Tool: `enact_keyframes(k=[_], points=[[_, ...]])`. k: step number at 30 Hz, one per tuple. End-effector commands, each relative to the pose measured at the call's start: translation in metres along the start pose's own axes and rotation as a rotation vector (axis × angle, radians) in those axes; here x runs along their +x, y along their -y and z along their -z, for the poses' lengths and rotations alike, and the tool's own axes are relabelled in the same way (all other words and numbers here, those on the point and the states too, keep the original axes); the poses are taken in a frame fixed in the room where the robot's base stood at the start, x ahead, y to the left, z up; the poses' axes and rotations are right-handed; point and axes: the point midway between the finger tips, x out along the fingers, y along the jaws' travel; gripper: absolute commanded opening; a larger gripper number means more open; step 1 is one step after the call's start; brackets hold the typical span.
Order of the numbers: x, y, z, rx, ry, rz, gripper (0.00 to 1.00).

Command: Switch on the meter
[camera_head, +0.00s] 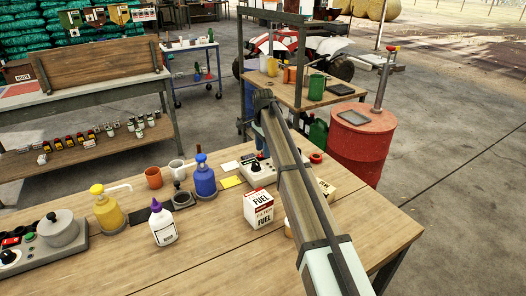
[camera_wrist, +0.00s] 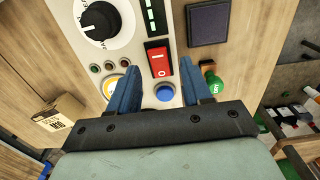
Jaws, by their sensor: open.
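The meter (camera_head: 262,172) is a light grey box with a black knob on the wooden table, partly covered by my arm in the head view. In the wrist view its panel shows a black dial knob (camera_wrist: 100,22), a red rocker switch (camera_wrist: 157,58) marked I and O, a blue button (camera_wrist: 164,93) and small indicator lights. My gripper (camera_wrist: 160,72) is open and empty, its blue fingers on either side of the rocker switch. I cannot tell whether they touch the panel, or which side of the rocker is pressed. In the head view my fingers are not clear.
A fuel box (camera_head: 258,208), a blue pump bottle (camera_head: 204,178), a white bottle with a purple cap (camera_head: 163,226) and a yellow pump bottle (camera_head: 107,210) stand left of my arm. A grey control box (camera_head: 75,248) stands at the far left. The table's right front is fairly clear.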

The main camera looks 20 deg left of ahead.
Motion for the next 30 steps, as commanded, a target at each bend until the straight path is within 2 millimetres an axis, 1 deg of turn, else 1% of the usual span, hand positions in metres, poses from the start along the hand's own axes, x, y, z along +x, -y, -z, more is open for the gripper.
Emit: enact_keyframes(k=[1,6,15,17,30], points=[[0.0045,-0.0005,-0.0001,0.0,0.0,0.0,0.49],[0.0126,0.0,0.0,0.0,0.0,0.001,0.49],[0.014,0.0001,0.0,0.0,0.0,0.001,0.49],[0.0139,0.0001,0.0001,0.0,0.0,0.001,0.44],[0.0137,0.0001,0.0001,0.0,0.0,0.001,0.02]])
